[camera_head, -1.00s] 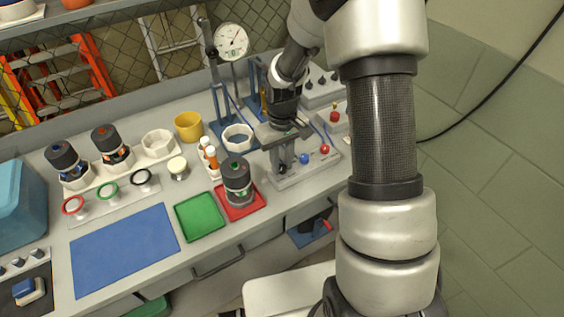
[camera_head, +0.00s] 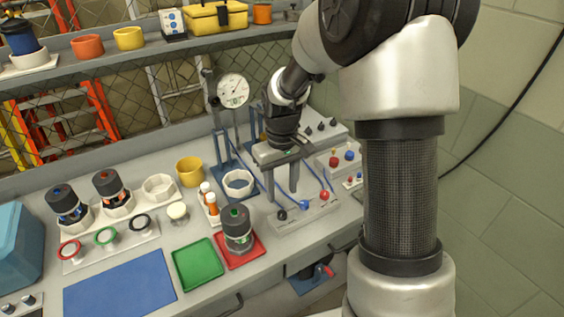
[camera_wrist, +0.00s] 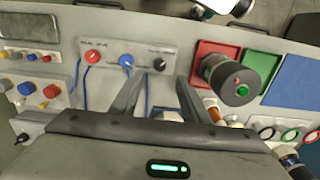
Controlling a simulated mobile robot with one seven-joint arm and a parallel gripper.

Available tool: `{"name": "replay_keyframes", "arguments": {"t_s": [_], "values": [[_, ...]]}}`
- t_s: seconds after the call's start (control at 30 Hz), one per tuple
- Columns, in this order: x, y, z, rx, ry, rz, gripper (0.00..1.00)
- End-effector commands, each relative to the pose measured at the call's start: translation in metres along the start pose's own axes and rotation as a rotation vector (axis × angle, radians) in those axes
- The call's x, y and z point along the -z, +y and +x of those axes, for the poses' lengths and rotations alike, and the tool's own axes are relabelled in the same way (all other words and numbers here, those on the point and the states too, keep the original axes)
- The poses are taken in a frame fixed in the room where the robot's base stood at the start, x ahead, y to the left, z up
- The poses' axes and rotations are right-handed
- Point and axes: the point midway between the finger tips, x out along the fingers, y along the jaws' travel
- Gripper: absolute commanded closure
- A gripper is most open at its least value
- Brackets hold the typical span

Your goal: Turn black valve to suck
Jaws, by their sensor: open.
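The black valve (camera_head: 281,214) is a small round knob at the left end of a grey panel (camera_head: 312,212) on the bench. In the wrist view the black valve (camera_wrist: 160,64) shows just beyond my fingertips, free of them. A blue valve (camera_head: 304,204) and a red valve (camera_head: 325,195) sit to its right on the same panel. My gripper (camera_head: 281,190) is open and empty, fingers pointing down, above and behind the panel. My gripper also shows in the wrist view (camera_wrist: 158,88). The small panel markings and the black knob's pointing direction are too small to read.
A grey-black canister (camera_head: 238,230) stands on a red tray (camera_head: 246,262), left of the panel. A green tray (camera_head: 198,264) lies beside it. A stand with a dial gauge (camera_head: 233,91) and blue tubes rise close to my gripper.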

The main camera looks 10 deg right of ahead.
Motion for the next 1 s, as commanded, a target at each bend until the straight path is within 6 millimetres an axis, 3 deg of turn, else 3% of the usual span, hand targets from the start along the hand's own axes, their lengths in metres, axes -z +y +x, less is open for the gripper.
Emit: {"name": "replay_keyframes", "arguments": {"t_s": [0.03,0.2,0.4,1.0], "values": [[0.001,0.001,-0.015,-0.002,0.006,0.000,0.58],[0.001,0.000,-0.053,-0.001,0.005,0.001,0.58],[0.000,0.000,-0.081,-0.001,0.001,0.001,0.58],[0.000,0.000,-0.090,0.000,0.000,0.001,0.58]]}}
